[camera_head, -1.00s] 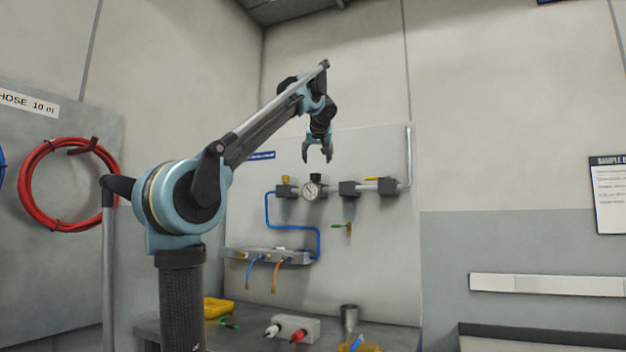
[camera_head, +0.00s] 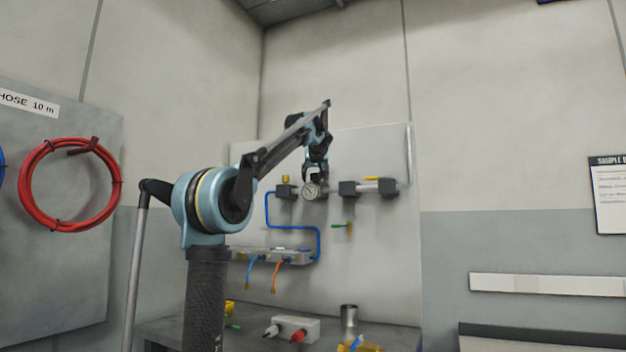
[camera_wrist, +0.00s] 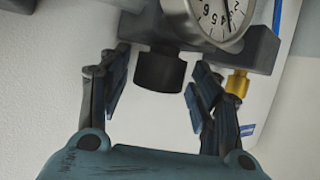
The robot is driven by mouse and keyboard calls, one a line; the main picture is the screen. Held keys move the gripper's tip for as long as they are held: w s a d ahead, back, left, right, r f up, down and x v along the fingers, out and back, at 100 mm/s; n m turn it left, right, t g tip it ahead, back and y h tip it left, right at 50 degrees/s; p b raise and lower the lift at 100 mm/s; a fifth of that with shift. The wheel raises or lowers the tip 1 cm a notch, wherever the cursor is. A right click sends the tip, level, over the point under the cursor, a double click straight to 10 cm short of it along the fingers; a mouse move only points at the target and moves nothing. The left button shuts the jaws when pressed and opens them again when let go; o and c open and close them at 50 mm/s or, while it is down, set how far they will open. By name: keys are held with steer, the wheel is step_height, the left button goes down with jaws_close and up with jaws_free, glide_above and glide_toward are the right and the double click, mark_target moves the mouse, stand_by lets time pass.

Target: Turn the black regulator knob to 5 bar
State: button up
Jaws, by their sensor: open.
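The black regulator knob (camera_wrist: 159,72) shows in the wrist view, sticking out of the dark regulator body (camera_wrist: 262,50). My gripper (camera_wrist: 153,85) is open, with one finger on each side of the knob and a visible gap to both. The round white pressure gauge (camera_wrist: 222,15) is partly cut off at the top of the wrist view; its dark needle shows, but I cannot read the pressure surely. In the head view the gauge (camera_head: 311,191) sits on the wall panel, and my gripper (camera_head: 315,172) is right above it, hiding the knob.
A brass fitting (camera_wrist: 237,83) stands close beside my right finger in the wrist view. A black block with a yellow lever (camera_head: 372,179) is right of the gauge on the panel. Blue tubing (camera_head: 292,227) runs below. A bench (camera_head: 385,335) stands underneath.

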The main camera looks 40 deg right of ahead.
steer(key=c, duration=1.1)
steer(key=shift+w+a+m+g+h, duration=0.1)
steer(key=shift+m+g+h, duration=1.05)
steer(key=shift+m, duration=0.25)
steer(key=shift+m+g+h, duration=0.7)
steer(key=shift+m+g, duration=0.65)
steer(key=shift+g, duration=0.1)
steer(key=shift+m+g+h, duration=0.65)
steer(key=shift+m+g, duration=0.7)
steer(key=shift+g, duration=0.05)
steer(key=o, duration=1.1)
steer(key=shift+w, duration=0.15)
steer(key=shift+s, duration=0.2)
steer(key=v, duration=1.1)
steer(key=shift+a, duration=0.5)
